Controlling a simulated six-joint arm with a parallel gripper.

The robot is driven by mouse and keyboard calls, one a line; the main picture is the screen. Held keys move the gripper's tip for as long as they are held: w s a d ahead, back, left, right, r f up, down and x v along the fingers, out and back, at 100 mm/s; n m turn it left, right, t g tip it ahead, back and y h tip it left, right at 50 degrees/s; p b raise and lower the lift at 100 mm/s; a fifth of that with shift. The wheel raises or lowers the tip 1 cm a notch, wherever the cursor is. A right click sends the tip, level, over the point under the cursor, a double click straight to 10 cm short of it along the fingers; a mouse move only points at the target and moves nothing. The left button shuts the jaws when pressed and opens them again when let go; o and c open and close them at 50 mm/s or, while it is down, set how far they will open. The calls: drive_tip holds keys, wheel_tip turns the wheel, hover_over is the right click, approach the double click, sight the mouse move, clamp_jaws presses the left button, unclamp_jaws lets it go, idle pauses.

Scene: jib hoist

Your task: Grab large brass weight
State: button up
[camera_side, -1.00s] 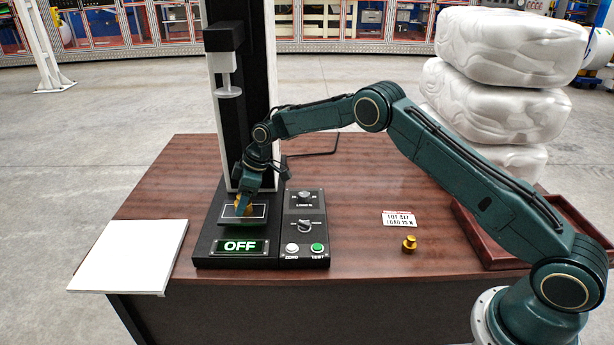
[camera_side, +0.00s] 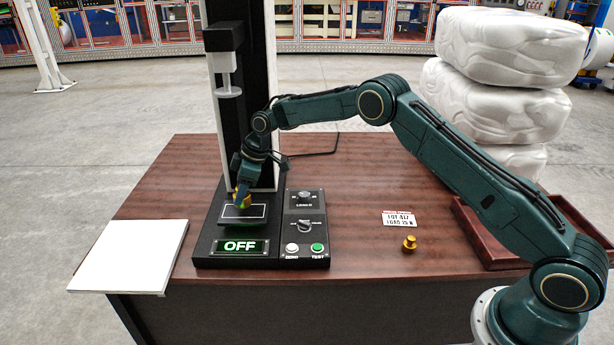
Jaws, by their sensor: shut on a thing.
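My gripper (camera_side: 241,192) is over the platform (camera_side: 241,223) of the test stand at the left of the table. The fingers hide much of the weight. The weight appears to be a little above the platform, though the gap is hard to judge. A smaller brass weight (camera_side: 409,243) stands upright on the table, right of the stand.
The stand's column and press head (camera_side: 226,75) rise behind my gripper. A white board (camera_side: 130,255) lies at left, a label card (camera_side: 399,219) and red-brown tray (camera_side: 480,235) at right.

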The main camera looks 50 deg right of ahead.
drive_tip(key=shift+d+r, duration=0.2)
drive_tip(key=shift+r, duration=0.35)
drive_tip(key=s+d, duration=1.1)
drive_tip(key=d, duration=0.2)
drive_tip(key=shift+s+d, duration=0.15)
drive_tip(key=shift+d, duration=0.2)
drive_tip(key=shift+f, duration=0.1)
